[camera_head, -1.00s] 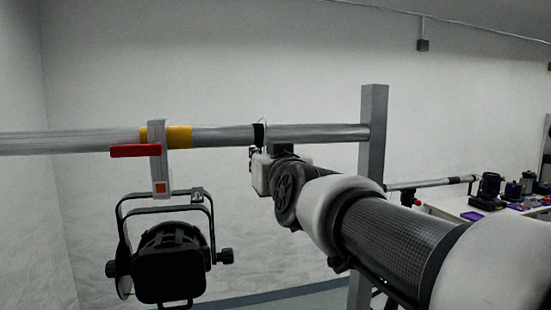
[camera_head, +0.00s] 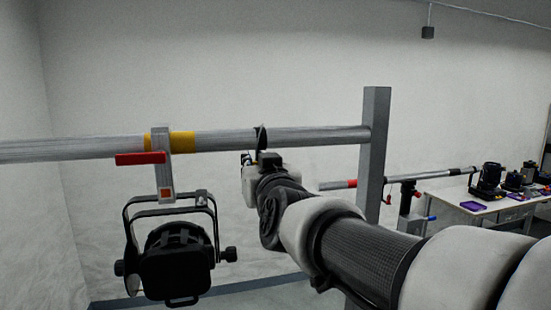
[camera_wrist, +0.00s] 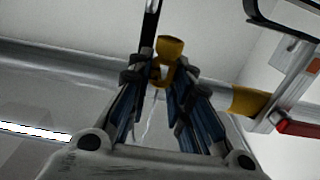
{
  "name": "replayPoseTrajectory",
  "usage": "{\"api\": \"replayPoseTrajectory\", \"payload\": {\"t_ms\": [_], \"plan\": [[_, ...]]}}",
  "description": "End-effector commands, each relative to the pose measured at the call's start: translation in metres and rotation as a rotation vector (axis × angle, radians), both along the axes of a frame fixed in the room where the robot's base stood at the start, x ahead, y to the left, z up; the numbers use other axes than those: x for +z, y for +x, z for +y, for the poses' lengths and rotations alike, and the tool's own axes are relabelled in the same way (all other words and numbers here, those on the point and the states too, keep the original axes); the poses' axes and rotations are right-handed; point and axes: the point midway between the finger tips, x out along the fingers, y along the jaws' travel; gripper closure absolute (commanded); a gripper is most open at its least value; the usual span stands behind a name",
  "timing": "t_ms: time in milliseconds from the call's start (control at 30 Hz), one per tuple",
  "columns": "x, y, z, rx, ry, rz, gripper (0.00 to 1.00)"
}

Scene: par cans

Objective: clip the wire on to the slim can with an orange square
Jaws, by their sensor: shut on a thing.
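The slim can (camera_head: 176,262) is black and hangs in its yoke from a grey clamp on the pipe, at the left of the head view. An orange square (camera_head: 166,195) marks the clamp's lower end, above the yoke; it also shows at the upper right of the wrist view (camera_wrist: 290,46). My gripper (camera_wrist: 161,72) is shut on an ochre piece, apparently the wire's clip (camera_wrist: 169,47). A thin pale strand (camera_wrist: 150,118), probably the wire, hangs between the fingers. In the head view my gripper is right of the can, near the pipe, its fingers mostly hidden.
The pipe (camera_head: 310,136) runs across to a grey post (camera_head: 373,160). A red clamp handle (camera_head: 140,159) juts left, beside yellow bands (camera_head: 183,142). A black strip (camera_head: 261,140) shows at the pipe by my gripper. A cluttered bench (camera_head: 470,205) stands far right.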

Motion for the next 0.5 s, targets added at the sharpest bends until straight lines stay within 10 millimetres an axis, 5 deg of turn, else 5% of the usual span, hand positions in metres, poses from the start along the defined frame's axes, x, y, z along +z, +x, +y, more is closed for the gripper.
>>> {"api": "replayPoseTrajectory", "payload": {"t_ms": [500], "plan": [[0.001,-0.005,0.017,0.002,0.001,0.001,1.00]]}}
